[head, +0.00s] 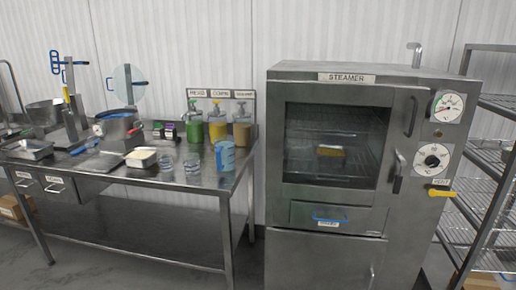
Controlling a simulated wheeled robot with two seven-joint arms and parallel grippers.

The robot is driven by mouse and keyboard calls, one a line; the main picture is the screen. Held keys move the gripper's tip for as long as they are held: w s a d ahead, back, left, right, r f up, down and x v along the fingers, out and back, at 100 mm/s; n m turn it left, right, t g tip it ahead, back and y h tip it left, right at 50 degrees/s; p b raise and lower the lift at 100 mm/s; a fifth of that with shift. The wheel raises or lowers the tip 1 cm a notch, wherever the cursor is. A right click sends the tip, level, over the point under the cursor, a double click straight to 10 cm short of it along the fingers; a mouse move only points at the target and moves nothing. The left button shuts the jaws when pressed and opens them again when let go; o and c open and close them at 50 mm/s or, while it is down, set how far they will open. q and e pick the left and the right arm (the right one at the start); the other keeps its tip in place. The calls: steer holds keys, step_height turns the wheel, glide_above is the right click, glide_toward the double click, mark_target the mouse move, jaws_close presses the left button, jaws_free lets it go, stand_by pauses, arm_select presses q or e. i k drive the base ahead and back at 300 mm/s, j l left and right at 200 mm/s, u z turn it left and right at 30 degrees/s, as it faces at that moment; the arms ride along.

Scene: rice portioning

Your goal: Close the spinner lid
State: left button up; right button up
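What looks like the spinner is a metal pot (117,135) with a blue-marked rim on the steel table at the left. A round, clear, greenish disc (127,84), which appears to be its lid, stands upright above and behind the pot. The disc is apart from the pot's rim. How the disc joins the pot is too small to tell. Neither of my grippers shows in the head view.
An upright stand with blue handles (66,85) is left of the pot. A white tub (141,157), small clear cups (192,170) and a blue jug (225,154) stand to its right. Pump bottles (217,123) line the back. A steamer (340,150) stands right.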

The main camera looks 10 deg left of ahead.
mark_target(128, 73)
steer(key=i+j, duration=0.15)
steer(key=j, duration=0.25)
steer(key=i+j, duration=0.1)
steer(key=j, duration=0.3)
steer(key=i+j, duration=0.15)
steer(key=j, duration=0.2)
steer(key=i+j, duration=0.15)
steer(key=j, duration=0.25)
steer(key=i+j, duration=0.1)
steer(key=j, duration=0.3)
steer(key=i+j, duration=0.15)
steer(key=j, duration=0.25)
steer(key=i+j, duration=0.15)
steer(key=j, duration=3.4)
steer(key=k+j, duration=0.1)
steer(key=j, duration=0.35)
